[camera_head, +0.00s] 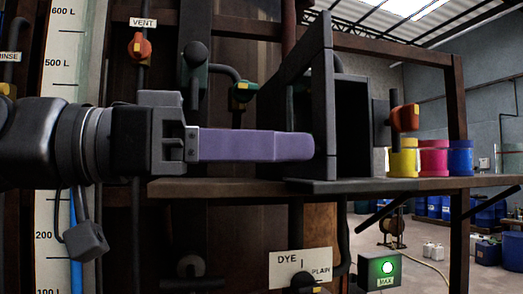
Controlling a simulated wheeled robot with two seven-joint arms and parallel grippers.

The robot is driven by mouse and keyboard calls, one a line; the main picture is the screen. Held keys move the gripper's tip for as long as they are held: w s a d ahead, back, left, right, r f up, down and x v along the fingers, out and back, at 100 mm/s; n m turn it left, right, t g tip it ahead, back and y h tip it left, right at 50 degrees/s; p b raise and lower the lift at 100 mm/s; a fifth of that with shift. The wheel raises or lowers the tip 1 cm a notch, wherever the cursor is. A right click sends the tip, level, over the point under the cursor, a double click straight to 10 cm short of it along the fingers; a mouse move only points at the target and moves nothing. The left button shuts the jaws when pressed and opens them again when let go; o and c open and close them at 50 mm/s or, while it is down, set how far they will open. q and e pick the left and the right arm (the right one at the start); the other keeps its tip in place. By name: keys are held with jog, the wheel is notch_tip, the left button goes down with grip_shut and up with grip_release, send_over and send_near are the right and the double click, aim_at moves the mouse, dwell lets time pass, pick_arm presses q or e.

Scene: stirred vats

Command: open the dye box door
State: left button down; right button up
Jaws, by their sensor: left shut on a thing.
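The dye box (352,110) is a dark box on a wooden shelf, with a dark hollow showing between its upright panels. A tall dark panel at its left, which looks like the dye box door (322,70), stands at an angle with its edge towards me. My left gripper (308,146) comes in from the left, its long purple fingers level and closed together, the tips at this panel's edge. The fingers hide the part they hold. An orange handle (405,118) on a dark mount is at the right of the box. My right gripper is not in view.
Yellow (404,158), pink (433,158) and blue (460,158) pots stand on the shelf (230,187) right of the box. Valves and pipes are behind my arm. A DYE sign (300,268) and a green-lit box (380,271) are below the shelf.

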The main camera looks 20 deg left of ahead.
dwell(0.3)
pick_arm(q)
jog(key=c, duration=1.5)
grip_release()
jog(key=shift+d, duration=0.1)
jog(key=v, duration=0.7)
jog(key=shift+s+a, duration=0.15)
jog(key=shift+a, duration=0.25)
